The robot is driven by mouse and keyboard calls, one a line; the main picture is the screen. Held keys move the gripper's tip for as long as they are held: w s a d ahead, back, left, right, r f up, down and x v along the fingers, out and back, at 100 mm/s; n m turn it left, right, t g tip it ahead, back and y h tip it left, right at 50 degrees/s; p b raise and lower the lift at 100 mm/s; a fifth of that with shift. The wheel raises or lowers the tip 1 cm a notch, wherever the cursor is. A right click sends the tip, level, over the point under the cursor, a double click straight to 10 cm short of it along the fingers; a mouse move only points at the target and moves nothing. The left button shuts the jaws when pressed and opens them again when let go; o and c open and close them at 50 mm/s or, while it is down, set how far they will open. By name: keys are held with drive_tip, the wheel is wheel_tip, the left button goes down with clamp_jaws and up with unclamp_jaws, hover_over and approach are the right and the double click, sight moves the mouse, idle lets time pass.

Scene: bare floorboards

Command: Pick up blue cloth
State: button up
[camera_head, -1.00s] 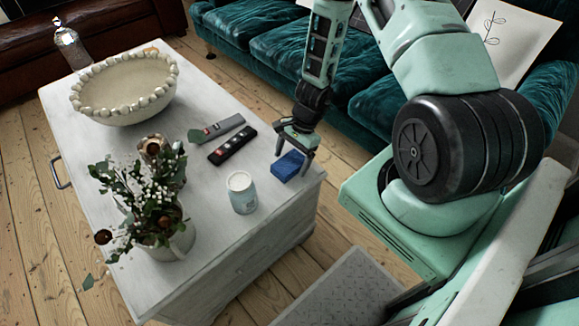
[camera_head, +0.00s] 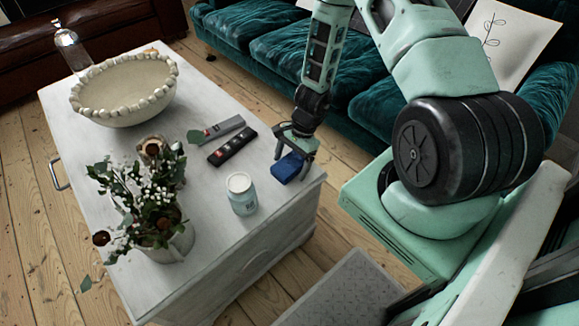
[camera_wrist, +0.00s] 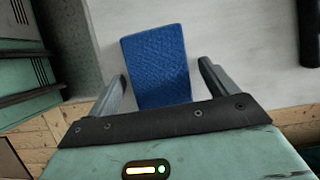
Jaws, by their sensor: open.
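The blue cloth (camera_head: 287,168) is a small folded block lying on the white table, close to its right corner. My gripper (camera_head: 292,156) is open just above it in the head view. In the wrist view the cloth (camera_wrist: 158,66) lies between the two spread fingers of my gripper (camera_wrist: 162,85), reaching beyond their tips. I cannot tell whether either finger touches it. The cloth's near end is hidden behind the gripper's dark edge.
On the white table (camera_head: 75,170) stand a white jar (camera_head: 241,194), two remotes (camera_head: 232,146), a beaded bowl (camera_head: 125,95), a glass bottle (camera_head: 70,48) and a potted plant (camera_head: 150,205). The jar is left of the cloth. A teal sofa (camera_head: 290,50) stands behind.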

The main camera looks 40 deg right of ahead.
sight(291, 162)
drive_tip(key=c, duration=1.1)
drive_tip(key=shift+o, duration=0.2)
drive_tip(key=shift+r, duration=0.15)
wheel_tip(291, 162, up, 10)
drive_tip(key=p, duration=0.2)
drive_tip(key=shift+r+p, duration=0.15)
drive_tip(key=shift+p, duration=0.2)
